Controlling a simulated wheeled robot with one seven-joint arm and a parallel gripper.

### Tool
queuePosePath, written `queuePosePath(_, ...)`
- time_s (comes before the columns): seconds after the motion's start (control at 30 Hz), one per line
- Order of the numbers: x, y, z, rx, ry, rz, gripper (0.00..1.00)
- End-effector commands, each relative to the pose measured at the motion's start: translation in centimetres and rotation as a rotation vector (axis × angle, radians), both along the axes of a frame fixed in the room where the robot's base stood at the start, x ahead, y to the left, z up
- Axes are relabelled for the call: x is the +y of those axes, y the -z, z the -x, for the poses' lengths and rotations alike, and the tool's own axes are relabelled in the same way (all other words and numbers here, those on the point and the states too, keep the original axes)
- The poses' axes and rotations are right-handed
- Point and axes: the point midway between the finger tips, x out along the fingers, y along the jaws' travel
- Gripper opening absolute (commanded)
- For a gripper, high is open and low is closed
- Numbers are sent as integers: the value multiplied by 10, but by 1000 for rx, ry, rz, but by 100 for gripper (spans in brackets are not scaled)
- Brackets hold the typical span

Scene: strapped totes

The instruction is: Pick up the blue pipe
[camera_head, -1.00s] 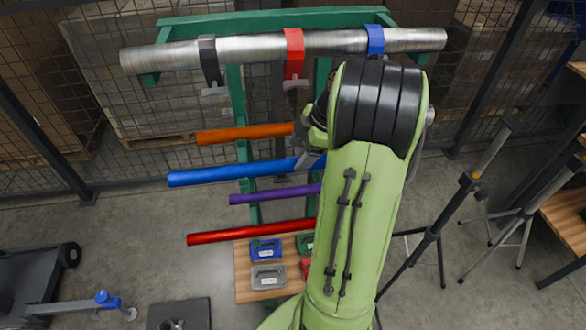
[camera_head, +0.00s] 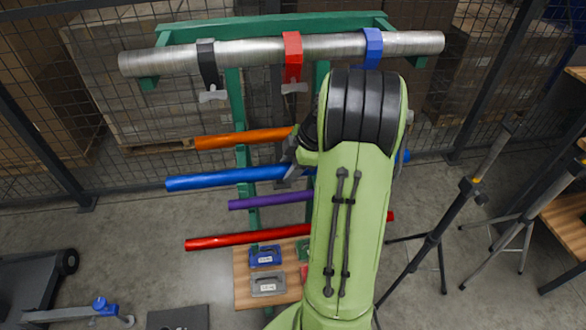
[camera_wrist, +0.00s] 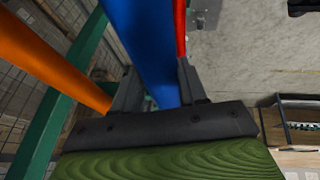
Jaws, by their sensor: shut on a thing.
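The blue pipe (camera_head: 225,179) lies level on the green rack, between the orange pipe above and the purple pipe below in the head view. Its right part is hidden behind my arm, and a bit of its end shows past the arm. In the wrist view the blue pipe (camera_wrist: 145,45) runs between the two fingers of my gripper (camera_wrist: 158,92). The fingers stand close on either side of it, shut on it. In the head view the fingers are mostly hidden by my arm.
The orange pipe (camera_head: 240,139), purple pipe (camera_head: 270,200) and red pipe (camera_head: 230,240) lie close by on the green rack (camera_head: 240,95). A steel pipe (camera_head: 250,50) with clamps crosses the top. Small cases (camera_head: 267,283) sit on a wooden board below. Tripods (camera_head: 440,225) stand at right.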

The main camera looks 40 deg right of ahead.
Motion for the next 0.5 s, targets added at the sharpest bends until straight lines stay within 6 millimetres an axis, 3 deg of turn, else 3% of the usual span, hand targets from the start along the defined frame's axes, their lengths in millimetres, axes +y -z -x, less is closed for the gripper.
queuePosePath(0.07,0,0,0,0,0,0,0)
queuePosePath(0.37,0,-2,0,-2,-1,2,0)
queuePosePath(0.5,-1,-12,-1,-4,-1,3,0)
